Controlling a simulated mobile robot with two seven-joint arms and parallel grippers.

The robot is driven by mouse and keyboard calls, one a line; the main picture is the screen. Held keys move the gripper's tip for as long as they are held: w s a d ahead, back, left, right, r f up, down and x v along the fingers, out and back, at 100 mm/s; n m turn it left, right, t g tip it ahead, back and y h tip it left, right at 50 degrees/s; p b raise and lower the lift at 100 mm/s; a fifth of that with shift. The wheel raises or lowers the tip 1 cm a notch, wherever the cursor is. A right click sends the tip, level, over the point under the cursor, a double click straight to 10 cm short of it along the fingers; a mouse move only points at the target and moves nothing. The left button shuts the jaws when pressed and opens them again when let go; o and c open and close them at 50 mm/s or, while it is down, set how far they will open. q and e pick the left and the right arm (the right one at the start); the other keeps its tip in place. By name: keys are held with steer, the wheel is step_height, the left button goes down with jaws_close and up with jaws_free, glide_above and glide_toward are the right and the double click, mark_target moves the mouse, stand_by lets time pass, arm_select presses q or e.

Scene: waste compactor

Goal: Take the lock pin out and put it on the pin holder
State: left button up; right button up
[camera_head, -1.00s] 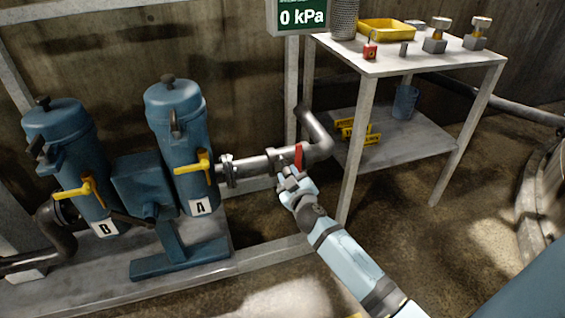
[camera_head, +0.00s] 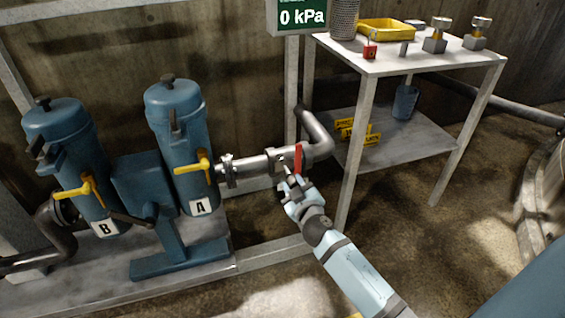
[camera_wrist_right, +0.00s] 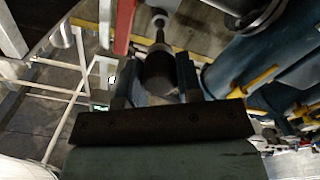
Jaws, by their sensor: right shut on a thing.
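The lock pin (camera_wrist_right: 160,70) is between my right gripper's fingers in the right wrist view, its dark thick end in the jaws and its thin shaft pointing toward the valve on the pipe. My right gripper (camera_head: 290,182) is shut on it, just below and in front of the pipe valve with the red handle (camera_head: 298,158). In the head view a short piece of the pin shows between jaws and valve. I cannot tell whether its tip is still inside the valve. I cannot clearly identify the pin holder; a small grey upright piece (camera_head: 404,48) stands on the table. My left gripper is not in view.
The metal table (camera_head: 440,62) at the back right bears a red padlock (camera_head: 370,51), a yellow tray (camera_head: 387,30) and weights. Blue filter A (camera_head: 175,110) and filter B (camera_head: 62,140) stand left. A display (camera_head: 300,17) reads 0 kPa.

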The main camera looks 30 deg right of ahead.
steer(key=shift+v, duration=1.2)
